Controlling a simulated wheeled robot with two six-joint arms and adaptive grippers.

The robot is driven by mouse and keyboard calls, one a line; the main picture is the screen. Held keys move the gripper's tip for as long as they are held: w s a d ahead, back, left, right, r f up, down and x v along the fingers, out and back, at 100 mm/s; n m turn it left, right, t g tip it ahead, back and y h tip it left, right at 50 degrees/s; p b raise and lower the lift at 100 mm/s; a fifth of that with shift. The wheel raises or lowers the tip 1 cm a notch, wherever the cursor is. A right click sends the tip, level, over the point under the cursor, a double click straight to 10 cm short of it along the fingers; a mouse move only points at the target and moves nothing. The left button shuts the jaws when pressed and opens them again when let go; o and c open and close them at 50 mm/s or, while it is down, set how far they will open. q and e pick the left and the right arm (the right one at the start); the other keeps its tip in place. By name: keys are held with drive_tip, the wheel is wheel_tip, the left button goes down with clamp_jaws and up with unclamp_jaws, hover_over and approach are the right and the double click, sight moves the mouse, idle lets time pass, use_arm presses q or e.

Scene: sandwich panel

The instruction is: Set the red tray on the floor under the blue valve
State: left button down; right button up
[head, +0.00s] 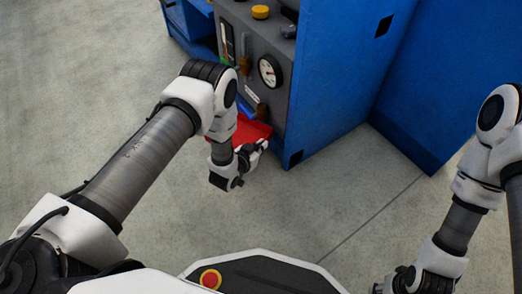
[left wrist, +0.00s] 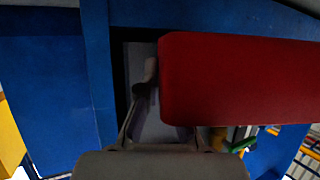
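The red tray (head: 252,130) shows in part in the head view, behind my left gripper (head: 250,158) and low beside the machine's front. It is large in the left wrist view (left wrist: 240,80). There, one finger of my left gripper lies against the tray's left edge, leaning inward. The other finger is hidden behind the tray, and the gripper looks shut on its rim. A small blue part (head: 246,112) shows just above the tray; I cannot tell if it is the blue valve. My right gripper (head: 392,285) is at the bottom edge, partly cut off.
The blue machine (head: 335,75) has a grey panel with a round gauge (head: 269,71), a yellow knob (head: 260,12) and brown handles. A blue cabinet side stands to its right. The concrete floor (head: 330,205) in front and at left is clear.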

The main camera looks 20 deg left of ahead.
use_arm(q)
drive_tip(key=shift+w+f, duration=0.1)
drive_tip(key=shift+w, duration=0.1)
use_arm(e)
drive_tip(key=shift+f, duration=0.1)
use_arm(q)
drive_tip(key=shift+f, duration=0.5)
drive_tip(key=c, duration=1.3)
unclamp_jaws()
use_arm(e)
drive_tip(key=shift+f, duration=0.25)
use_arm(q)
drive_tip(key=shift+r, duration=0.3)
drive_tip(key=p+v, duration=0.4)
drive_tip(key=v, duration=0.1)
drive_tip(key=shift+w+r, duration=0.2)
drive_tip(key=shift+r, duration=0.2)
drive_tip(key=p+v, duration=0.1)
drive_tip(key=v, duration=0.1)
drive_tip(key=p+v, duration=0.1)
drive_tip(key=v, duration=0.2)
drive_tip(key=p+v, duration=0.1)
drive_tip(key=v, duration=0.1)
drive_tip(key=shift+s+f+p, duration=0.3)
drive_tip(key=shift+s+f, duration=0.05)
use_arm(e)
wheel_tip(320, 180, up, 8)
drive_tip(key=shift+s+f, duration=0.2)
drive_tip(key=shift+f, duration=0.05)
